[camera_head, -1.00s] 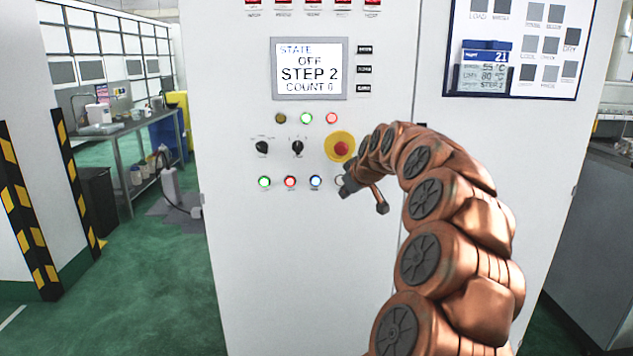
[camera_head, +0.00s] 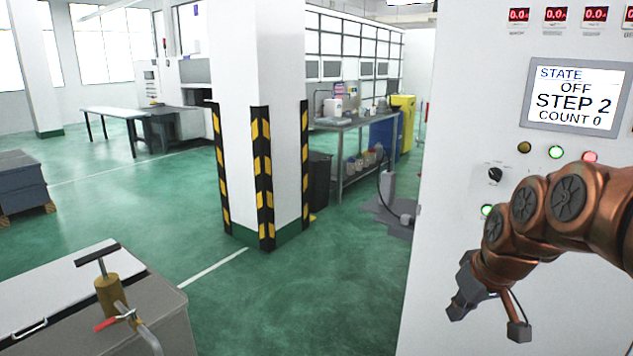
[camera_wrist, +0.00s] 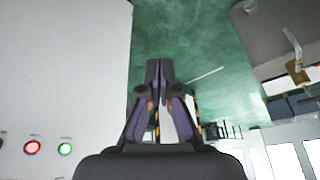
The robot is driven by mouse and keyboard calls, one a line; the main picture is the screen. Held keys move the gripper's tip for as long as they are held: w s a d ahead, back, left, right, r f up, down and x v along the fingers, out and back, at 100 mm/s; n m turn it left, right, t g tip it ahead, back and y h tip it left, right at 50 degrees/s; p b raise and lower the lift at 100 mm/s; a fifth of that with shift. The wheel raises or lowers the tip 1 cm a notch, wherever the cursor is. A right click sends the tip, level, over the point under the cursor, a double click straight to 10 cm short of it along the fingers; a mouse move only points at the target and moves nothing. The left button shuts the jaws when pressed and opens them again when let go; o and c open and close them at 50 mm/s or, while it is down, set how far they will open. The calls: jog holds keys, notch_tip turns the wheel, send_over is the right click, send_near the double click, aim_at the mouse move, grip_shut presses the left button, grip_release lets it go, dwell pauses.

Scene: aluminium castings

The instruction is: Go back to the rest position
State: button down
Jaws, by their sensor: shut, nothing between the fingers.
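My gripper (camera_head: 456,308) hangs at the end of my copper-coloured arm, at the lower right in the head view, in front of the white control cabinet (camera_head: 440,200). In the wrist view my gripper (camera_wrist: 159,72) has its two dark fingers together, with nothing between them. It is apart from the cabinet's buttons; a lit red lamp (camera_wrist: 33,147) and a green one (camera_wrist: 65,149) show at the left there. The cabinet's screen (camera_head: 577,97) reads STATE OFF, STEP 2, COUNT 0. My arm hides part of the lower panel.
A grey bench (camera_head: 160,300) with a brass valve fitting (camera_head: 112,296) stands at the lower left. A white pillar (camera_head: 262,70) with striped guards (camera_head: 262,180) stands in the middle. A work table (camera_head: 350,125) is behind it. Green floor (camera_head: 330,285) is clear between bench and cabinet.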

jog(key=s+a+f+g, duration=0.2)
jog(key=s, duration=0.7)
jog(key=s+a+f+m+g+p, duration=0.1)
jog(key=s+a+f+g, duration=0.1)
jog(key=s, duration=0.6)
jog(key=s+a+f+m+g+h+p, duration=0.1)
jog(key=s+a+f, duration=0.2)
jog(key=s, duration=0.6)
jog(key=shift+s+a+g, duration=0.3)
jog(key=shift+a+g, duration=0.1)
jog(key=shift+a, duration=0.2)
jog(key=shift+d+f, duration=0.1)
jog(key=shift+d, duration=0.05)
